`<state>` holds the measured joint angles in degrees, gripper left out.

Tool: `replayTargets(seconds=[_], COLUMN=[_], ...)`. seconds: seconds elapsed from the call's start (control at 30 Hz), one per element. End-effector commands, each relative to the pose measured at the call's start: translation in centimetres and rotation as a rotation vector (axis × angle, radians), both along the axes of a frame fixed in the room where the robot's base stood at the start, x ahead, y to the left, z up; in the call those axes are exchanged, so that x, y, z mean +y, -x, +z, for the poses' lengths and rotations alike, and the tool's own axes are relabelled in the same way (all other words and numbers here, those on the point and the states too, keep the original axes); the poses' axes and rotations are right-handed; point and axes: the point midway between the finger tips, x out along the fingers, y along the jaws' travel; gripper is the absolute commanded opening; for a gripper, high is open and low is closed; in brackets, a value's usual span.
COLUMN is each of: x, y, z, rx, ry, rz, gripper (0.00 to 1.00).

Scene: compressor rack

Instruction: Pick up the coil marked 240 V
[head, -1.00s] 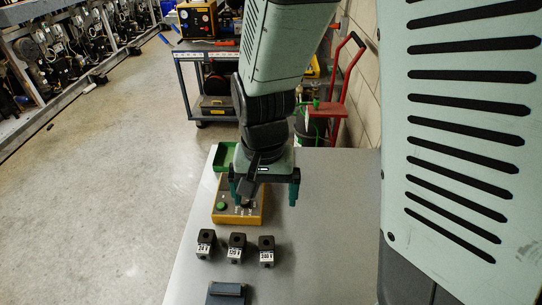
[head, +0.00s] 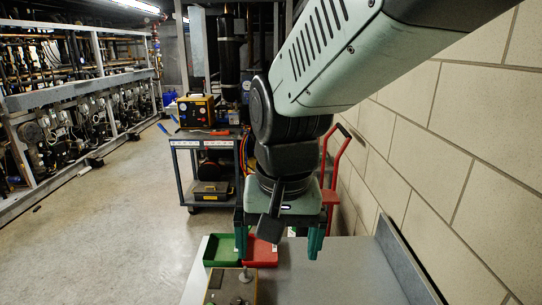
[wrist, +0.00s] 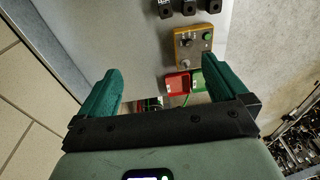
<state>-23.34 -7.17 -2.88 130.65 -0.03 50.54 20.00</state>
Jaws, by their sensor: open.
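Three black coils stand in a row at the top edge of the wrist view: one on the left (wrist: 165,9), one in the middle (wrist: 188,7) and one on the right (wrist: 214,5). Their voltage labels cannot be read there, so I cannot tell now which is marked 240 V. The head view does not show the coils. My gripper (head: 279,240) is open and empty, high above the table near the bins. Its two green fingers also show in the wrist view (wrist: 160,82), well apart from the coils.
A yellow box with a green button (wrist: 193,45) sits between the bins and the coils. A green bin (head: 220,251) and a red bin (head: 262,251) stand side by side. The grey table (head: 340,275) has free room right of them, before a raised edge and block wall.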

Motion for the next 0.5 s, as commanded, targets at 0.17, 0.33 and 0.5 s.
replayTargets(seconds=[0.17,0.33,0.5], x=[-5.3,-8.5,-9.9], y=[3.0,6.1,7.9], z=[4.6,6.8,7.6], rx=[-0.177,-0.313,-0.385], ry=[-0.023,0.004,0.035], rz=[0.001,0.011,0.017], gripper=[1.0,1.0,1.0])
